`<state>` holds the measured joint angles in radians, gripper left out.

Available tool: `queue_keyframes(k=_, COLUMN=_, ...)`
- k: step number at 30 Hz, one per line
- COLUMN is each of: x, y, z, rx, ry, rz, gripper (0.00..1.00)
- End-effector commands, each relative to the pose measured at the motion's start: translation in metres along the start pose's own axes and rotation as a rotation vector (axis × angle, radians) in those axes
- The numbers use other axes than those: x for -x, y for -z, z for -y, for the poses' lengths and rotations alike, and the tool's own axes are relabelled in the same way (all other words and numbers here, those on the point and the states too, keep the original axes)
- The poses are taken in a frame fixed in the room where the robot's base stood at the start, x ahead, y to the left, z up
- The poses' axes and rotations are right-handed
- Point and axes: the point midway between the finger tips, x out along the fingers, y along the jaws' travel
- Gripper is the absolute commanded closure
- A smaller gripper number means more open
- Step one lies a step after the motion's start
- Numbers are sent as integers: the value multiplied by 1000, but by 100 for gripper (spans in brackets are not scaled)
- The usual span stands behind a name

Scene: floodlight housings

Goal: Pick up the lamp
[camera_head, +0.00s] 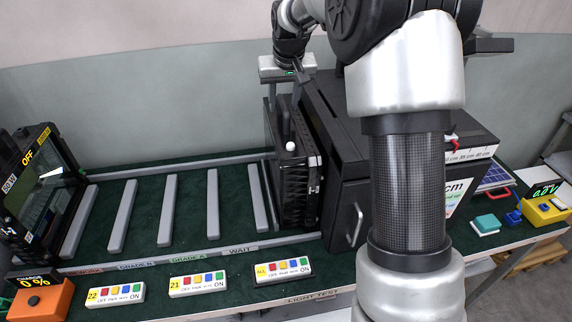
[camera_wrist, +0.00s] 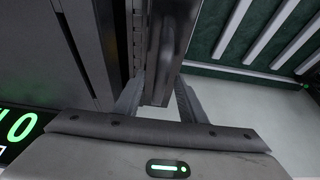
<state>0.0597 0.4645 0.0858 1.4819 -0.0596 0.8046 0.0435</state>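A black finned floodlight (camera_head: 292,175) stands upright on edge at the right end of the slotted rack, close beside a black box. A second floodlight (camera_head: 42,185), marked 50 W and OFF, stands at the far left. My gripper (camera_head: 284,88) is above the finned lamp, fingers pointing down at its top. In the wrist view my gripper (camera_wrist: 160,90) has its fingers spread, one on each side of the lamp's dark upright edge (camera_wrist: 168,50). I see no firm grip; contact at the fingertips is unclear.
The black box (camera_head: 345,185) with a handle stands tight against the lamp's right. Grey rack bars (camera_head: 170,210) with empty slots lie to the left. Button panels (camera_head: 198,284) and an orange charge unit (camera_head: 40,300) line the front. My arm hides part of the box.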

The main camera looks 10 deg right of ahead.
Motion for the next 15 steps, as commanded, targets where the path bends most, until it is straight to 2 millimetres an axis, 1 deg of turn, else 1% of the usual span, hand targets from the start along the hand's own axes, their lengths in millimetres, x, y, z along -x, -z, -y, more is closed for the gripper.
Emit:
queue_keyframes(k=1, x=-8, y=-1, z=0, rx=1, ry=0, rz=3, gripper=63)
queue_keyframes(k=3, x=-13, y=0, z=0, rx=1, ry=0, rz=0, gripper=63)
queue_keyframes(k=15, x=-14, y=0, z=1, rx=0, ry=0, rz=0, gripper=63)
